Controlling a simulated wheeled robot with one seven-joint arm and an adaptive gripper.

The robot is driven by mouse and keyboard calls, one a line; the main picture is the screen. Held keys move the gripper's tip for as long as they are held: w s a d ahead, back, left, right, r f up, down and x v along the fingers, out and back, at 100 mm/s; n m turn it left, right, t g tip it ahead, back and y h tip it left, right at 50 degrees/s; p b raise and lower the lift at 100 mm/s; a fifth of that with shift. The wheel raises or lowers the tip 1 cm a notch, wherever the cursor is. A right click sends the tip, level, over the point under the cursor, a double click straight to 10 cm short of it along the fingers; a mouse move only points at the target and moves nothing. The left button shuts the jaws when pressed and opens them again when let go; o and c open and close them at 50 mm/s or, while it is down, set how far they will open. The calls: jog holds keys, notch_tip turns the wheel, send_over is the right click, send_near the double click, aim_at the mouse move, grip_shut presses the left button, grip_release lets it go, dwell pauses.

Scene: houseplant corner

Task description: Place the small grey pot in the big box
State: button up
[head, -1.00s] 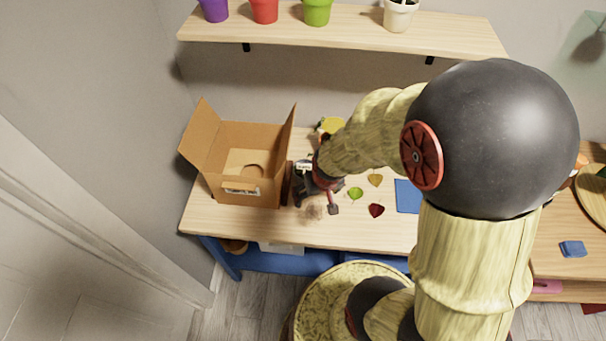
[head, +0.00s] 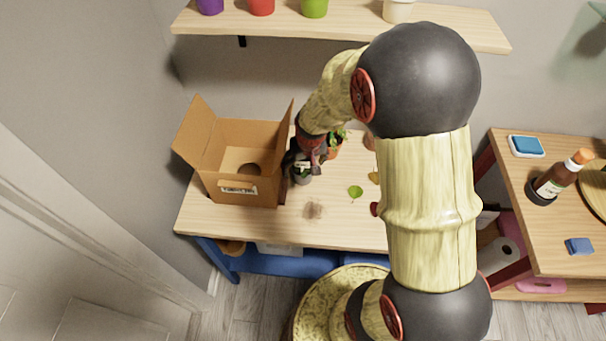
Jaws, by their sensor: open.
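The big box (head: 266,192) is an open brown cardboard box with raised flaps and a white label on its front. It stands on the left part of the wooden table. The small grey pot (head: 301,177) stands on the table just right of the box, partly hidden by my gripper. My gripper (head: 303,165) is open, close behind and over the pot's top. I cannot tell whether its fingers touch the pot. A dark round patch shows inside the box.
A terracotta pot with a green plant (head: 335,147) is just right of my gripper. A shelf (head: 285,22) with coloured pots runs above. A side table (head: 520,225) with a bottle (head: 560,176) is at right.

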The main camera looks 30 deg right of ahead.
aim_at(303, 168)
jog(key=x, duration=0.3)
jog(key=shift+b, duration=0.4)
jog(key=c, duration=0.4)
jog(key=c, duration=1.1)
jog(key=shift+r, duration=0.15)
